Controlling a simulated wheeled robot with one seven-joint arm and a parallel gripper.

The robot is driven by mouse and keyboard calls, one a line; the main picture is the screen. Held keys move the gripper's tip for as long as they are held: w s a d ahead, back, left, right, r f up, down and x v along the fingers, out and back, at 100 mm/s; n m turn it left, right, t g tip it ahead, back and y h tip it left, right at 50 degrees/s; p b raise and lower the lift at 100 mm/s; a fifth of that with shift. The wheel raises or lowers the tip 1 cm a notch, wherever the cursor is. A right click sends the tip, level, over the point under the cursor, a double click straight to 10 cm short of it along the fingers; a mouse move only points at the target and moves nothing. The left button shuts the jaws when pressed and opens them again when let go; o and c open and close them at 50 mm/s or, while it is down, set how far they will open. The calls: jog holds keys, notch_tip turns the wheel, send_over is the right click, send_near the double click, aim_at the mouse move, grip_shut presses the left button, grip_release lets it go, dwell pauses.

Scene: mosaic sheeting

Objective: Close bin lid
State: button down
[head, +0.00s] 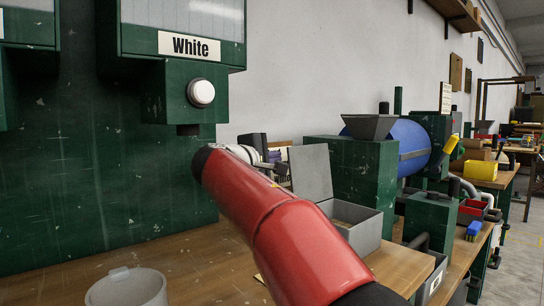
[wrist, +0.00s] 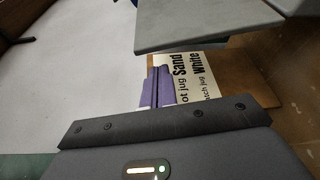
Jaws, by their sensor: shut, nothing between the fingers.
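The grey bin (head: 362,232) stands on the wooden bench, right of my red arm. Its flat grey lid (head: 310,172) stands raised at the bin's left side, so the bin is open at the top. My arm hides part of the bin's front and left. My gripper (head: 281,170) is just left of the lid; a gap or contact cannot be told. In the wrist view its purple fingers (wrist: 156,86) are together and empty. A grey panel, probably the lid (wrist: 205,25), shows beyond them at the upper right.
A printed card (wrist: 190,75) lies behind my fingers. A translucent tub (head: 127,288) stands on the bench (head: 195,262) at front left. The dispenser marked White (head: 190,45) hangs above. A green machine with a blue drum (head: 405,145) stands behind the bin.

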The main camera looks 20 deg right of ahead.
aim_at(306, 174)
jog(key=p+x, duration=0.1)
jog(key=x, duration=0.6)
jog(key=shift+d, duration=0.15)
